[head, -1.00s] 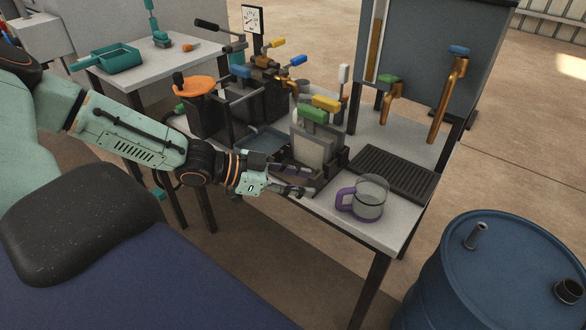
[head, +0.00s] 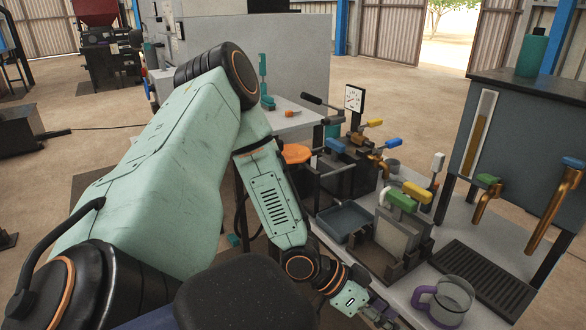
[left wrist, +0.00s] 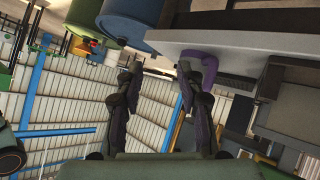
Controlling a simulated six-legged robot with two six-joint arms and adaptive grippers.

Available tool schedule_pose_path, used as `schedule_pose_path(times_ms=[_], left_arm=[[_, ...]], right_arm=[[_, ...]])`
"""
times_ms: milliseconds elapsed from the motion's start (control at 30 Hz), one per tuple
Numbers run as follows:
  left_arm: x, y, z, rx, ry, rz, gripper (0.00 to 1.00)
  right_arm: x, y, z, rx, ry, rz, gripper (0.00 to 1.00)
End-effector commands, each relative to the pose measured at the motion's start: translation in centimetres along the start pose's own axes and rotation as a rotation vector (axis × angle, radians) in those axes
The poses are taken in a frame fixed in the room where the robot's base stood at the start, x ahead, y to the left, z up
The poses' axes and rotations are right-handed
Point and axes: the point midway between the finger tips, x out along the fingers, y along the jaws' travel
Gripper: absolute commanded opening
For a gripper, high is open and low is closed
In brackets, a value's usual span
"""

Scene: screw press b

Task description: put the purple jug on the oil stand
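The purple jug (head: 449,300), a clear vessel with a purple handle, stands upright on the front part of the pale table in the head view. Its handle faces left; part of it shows in the left wrist view (left wrist: 205,62). My left gripper (head: 387,312) is just left of the handle by the table's front edge, apart from the jug. In the left wrist view its two fingers (left wrist: 159,72) are spread with nothing between them. A black slatted grate (head: 484,277), perhaps the oil stand, lies right behind the jug. My right gripper is not in view.
Copper taps with green (head: 487,183) and blue (head: 572,164) handles stand over the grate. The screw press (head: 400,235) with green and yellow levers stands left of the jug. A blue barrel (left wrist: 132,22) shows in the left wrist view.

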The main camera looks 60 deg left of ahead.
Motion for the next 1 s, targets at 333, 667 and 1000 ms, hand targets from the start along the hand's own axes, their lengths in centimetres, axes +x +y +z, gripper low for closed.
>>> schedule_pose_path(times_ms=[333, 667, 1000], left_arm=[[1.7, 6.0, 12.0, -0.354, -0.393, -0.186, 0.38], [-3.6, 9.1, 22.2, -0.462, -0.713, -0.500, 0.38], [-5.2, 9.3, 23.6, -0.466, -0.760, -0.574, 0.38]], right_arm=[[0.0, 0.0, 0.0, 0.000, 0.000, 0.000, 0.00], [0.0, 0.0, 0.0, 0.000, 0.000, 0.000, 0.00], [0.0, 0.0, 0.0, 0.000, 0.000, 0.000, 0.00]])
